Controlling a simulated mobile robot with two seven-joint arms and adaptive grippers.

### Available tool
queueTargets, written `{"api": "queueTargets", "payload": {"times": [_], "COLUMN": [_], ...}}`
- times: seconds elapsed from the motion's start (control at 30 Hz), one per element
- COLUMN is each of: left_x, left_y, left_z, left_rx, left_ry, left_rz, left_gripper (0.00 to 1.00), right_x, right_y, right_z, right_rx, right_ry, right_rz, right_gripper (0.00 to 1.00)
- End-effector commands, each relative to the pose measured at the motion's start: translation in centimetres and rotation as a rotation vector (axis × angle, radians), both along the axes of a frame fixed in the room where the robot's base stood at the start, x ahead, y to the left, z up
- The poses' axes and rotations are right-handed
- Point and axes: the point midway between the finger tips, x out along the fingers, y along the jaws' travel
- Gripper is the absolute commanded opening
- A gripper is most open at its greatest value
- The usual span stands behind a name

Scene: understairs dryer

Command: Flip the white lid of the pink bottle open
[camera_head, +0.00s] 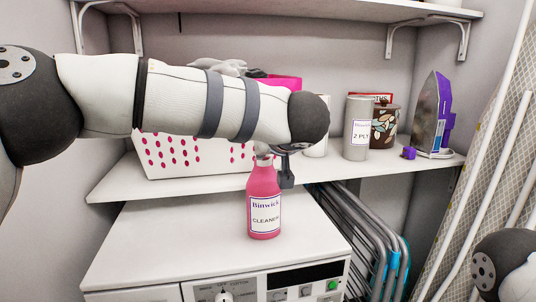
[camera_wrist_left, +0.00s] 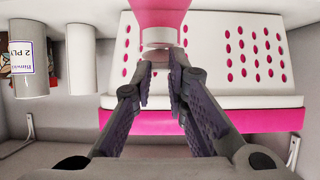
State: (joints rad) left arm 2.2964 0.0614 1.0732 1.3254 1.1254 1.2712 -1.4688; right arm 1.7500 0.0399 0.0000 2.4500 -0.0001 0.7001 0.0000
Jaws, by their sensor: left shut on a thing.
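The pink bottle (camera_head: 263,188), with a white "Binwick Cleaner" label, is upright over the white dryer's top, near its front edge. Its upper end is partly hidden behind my left wrist and gripper. My left gripper (camera_head: 285,168) is at the bottle's top, shut on the white lid. In the left wrist view, the pink bottle (camera_wrist_left: 160,12) comes in from the top edge, with the white lid (camera_wrist_left: 157,38) between and just beyond my left fingertips (camera_wrist_left: 160,76). The lid's exact angle is hard to tell. My right gripper is out of view.
The dryer (camera_head: 160,235) has controls on its front. The shelf behind (camera_head: 330,175) holds a white basket (camera_head: 190,155), a grey roll (camera_head: 357,128), a patterned pot (camera_head: 386,126) and an iron (camera_head: 432,115). A folded rack (camera_head: 375,240) stands right of the dryer.

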Motion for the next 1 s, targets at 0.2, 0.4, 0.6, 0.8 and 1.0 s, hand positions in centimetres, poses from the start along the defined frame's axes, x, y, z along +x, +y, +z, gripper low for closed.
{"api": "queueTargets", "payload": {"times": [0.2, 0.4, 0.6, 0.8, 1.0], "left_x": [0.45, 0.60, 0.65, 0.63, 0.63], "left_y": [0.08, 0.18, 0.22, 0.23, 0.23], "left_z": [0.51, 0.75, 0.87, 0.86, 0.85], "left_rx": [-0.032, -0.046, -0.048, -0.048, -0.048], "left_ry": [0.097, 0.144, 0.156, 0.156, 0.156], "left_rz": [0.000, 0.001, 0.001, 0.001, 0.001], "left_gripper": [0.00, 0.00, 0.00, 0.00, 0.35], "right_x": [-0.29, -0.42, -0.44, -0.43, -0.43], "right_y": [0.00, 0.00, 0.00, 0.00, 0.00], "right_z": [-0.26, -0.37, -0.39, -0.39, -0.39], "right_rx": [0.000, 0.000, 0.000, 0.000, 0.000], "right_ry": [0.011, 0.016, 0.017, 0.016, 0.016], "right_rz": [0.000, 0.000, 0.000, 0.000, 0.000], "right_gripper": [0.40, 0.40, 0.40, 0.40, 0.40]}}
